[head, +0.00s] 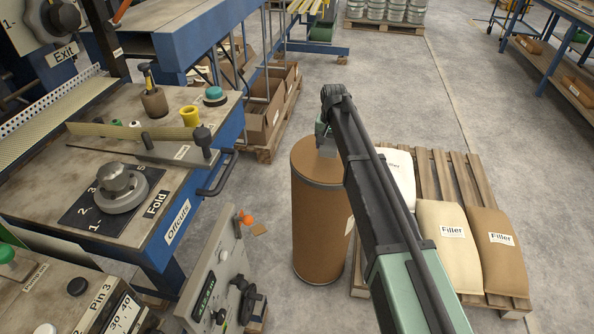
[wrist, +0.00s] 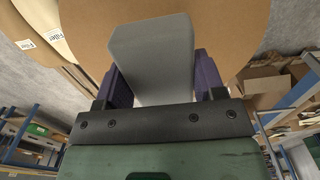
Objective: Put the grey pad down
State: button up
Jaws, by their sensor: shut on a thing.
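The grey pad (wrist: 152,50) is a plain block between the two purple fingers of my gripper (wrist: 160,78) in the wrist view. The gripper is shut on it. The brown drum (wrist: 245,25) fills the view behind the pad. In the head view my gripper (head: 326,143) is at the top of the upright brown drum (head: 318,225), near its rim, partly hidden by my arm. The pad is not clear there. I cannot tell whether the pad touches the drum.
A pallet (head: 440,175) with Filler sacks (head: 443,240) stands right of the drum. Open floor lies beyond the pallet.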

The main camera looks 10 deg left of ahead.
aim_at(328, 161)
jog(key=shift+f, duration=0.4)
notch_tip(328, 161, down, 4)
jog(key=b, duration=0.4)
jog(key=shift+f, duration=0.25)
jog(key=shift+r, duration=0.35)
jog(key=shift+f, duration=0.25)
jog(key=o, duration=0.9)
